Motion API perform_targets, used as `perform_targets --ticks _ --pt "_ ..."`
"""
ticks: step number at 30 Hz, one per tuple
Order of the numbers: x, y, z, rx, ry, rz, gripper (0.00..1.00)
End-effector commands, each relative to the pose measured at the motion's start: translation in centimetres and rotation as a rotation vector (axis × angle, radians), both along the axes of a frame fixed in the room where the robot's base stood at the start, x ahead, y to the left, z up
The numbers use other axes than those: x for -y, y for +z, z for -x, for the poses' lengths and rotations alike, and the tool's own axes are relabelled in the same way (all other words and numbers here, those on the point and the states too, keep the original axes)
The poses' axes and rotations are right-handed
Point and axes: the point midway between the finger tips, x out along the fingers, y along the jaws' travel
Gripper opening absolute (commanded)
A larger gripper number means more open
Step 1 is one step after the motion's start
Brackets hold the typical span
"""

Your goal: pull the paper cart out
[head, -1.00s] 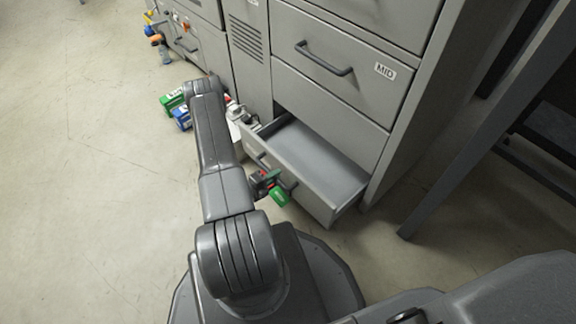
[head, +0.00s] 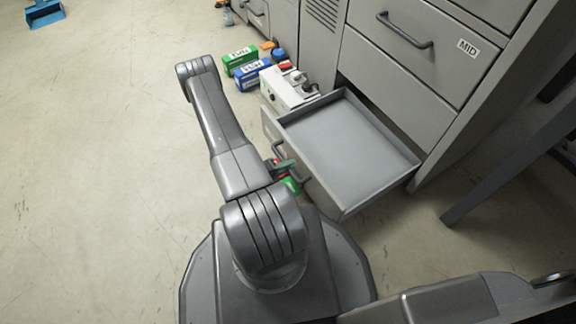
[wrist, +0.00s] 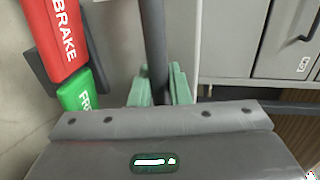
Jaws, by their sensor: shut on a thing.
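A low grey drawer-like unit, which I take to be the paper cart (head: 345,150), stands partly out from the bottom of the grey cabinet, its tray empty. A dark bar handle (head: 277,148) is on its front. In the wrist view, my gripper's pale green fingers (wrist: 160,92) are shut around the dark handle bar (wrist: 153,35). The gripper shows small and partly hidden by my arm in the head view (head: 285,166). A red BRAKE tab (wrist: 60,35) and a green tab (wrist: 80,96), its word partly cut off, are left of the bar.
Left of the cart, a pale box with knobs (head: 287,90), a green box (head: 240,58) and a blue box (head: 250,75) stand on the floor. A drawer marked MID (head: 420,70) is above. A dark table leg (head: 490,180) is at right.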

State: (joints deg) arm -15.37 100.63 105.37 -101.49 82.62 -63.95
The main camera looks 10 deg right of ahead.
Motion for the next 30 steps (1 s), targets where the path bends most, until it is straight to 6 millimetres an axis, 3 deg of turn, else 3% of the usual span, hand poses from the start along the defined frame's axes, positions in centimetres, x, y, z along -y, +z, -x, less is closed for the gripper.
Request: perform_targets --ticks 7,8,10,11,22,30 --pt "0.0 0.0 0.0 0.001 0.0 -0.002 0.0" --pt "0.0 0.0 -0.1 0.001 0.0 -0.002 0.2" --pt "0.0 0.0 -0.1 0.001 0.0 -0.002 0.34" --pt "0.0 0.0 -0.1 0.002 0.0 -0.001 0.35" --pt "-0.3 0.1 0.0 0.0 0.002 0.0 0.35" --pt "-2.7 0.7 1.0 0.001 0.006 0.0 0.35"
